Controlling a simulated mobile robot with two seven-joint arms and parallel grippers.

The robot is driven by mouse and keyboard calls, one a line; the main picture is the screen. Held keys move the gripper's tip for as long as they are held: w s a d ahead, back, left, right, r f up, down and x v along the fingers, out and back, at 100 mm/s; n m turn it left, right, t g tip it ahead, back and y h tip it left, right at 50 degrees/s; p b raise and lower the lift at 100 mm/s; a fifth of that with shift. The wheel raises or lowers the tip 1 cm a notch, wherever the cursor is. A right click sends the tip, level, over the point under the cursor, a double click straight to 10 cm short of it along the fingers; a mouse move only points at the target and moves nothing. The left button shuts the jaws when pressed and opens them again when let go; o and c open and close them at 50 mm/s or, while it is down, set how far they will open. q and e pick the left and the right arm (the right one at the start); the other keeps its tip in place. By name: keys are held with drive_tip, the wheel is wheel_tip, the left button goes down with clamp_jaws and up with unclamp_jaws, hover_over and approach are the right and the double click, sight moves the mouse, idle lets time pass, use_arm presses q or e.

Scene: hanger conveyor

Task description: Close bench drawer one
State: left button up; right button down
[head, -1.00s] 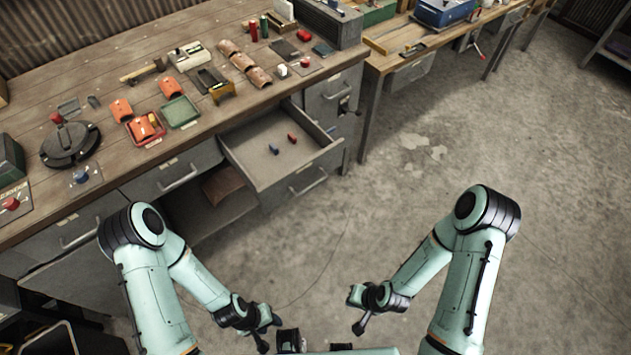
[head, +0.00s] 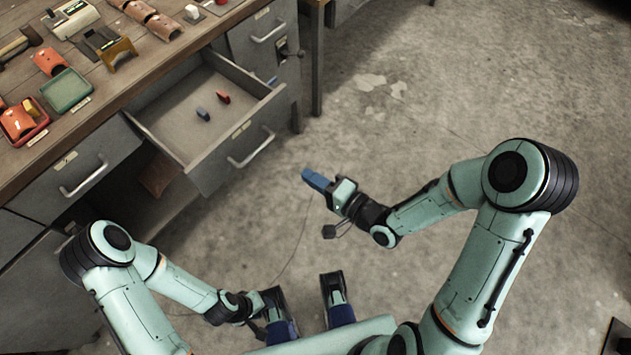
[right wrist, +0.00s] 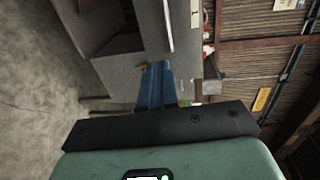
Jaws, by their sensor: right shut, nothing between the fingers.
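An open grey bench drawer (head: 228,155) sticks out from the bench at upper left of the head view. Its bar handle (head: 252,150) and a small label are on its front. A blue piece (head: 203,113) and a red piece (head: 223,97) lie inside. My right gripper (head: 306,173) is shut and empty, right of the drawer front and apart from it. Its blue fingers (right wrist: 157,75) show in the right wrist view, with grey drawer metal beyond. My left gripper (head: 272,305) is low in the head view, well away from the drawer; its jaws are unclear.
The wooden benchtop (head: 100,100) holds a green tray (head: 67,90), a red tray (head: 38,128) and curved orange pieces. A closed drawer (head: 75,175) is left of the open one. An open space lies below the drawer. The concrete floor (head: 400,110) is clear to the right.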

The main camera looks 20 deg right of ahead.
use_arm(q)
drive_tip(key=shift+w+f, duration=0.3)
drive_tip(key=shift+f, duration=0.2)
use_arm(e)
drive_tip(key=r+x, duration=0.1)
drive_tip(key=x, duration=1)
drive_tip(key=shift+w+a, duration=0.15)
drive_tip(key=shift+w, duration=0.2)
drive_tip(key=shift+r, duration=0.1)
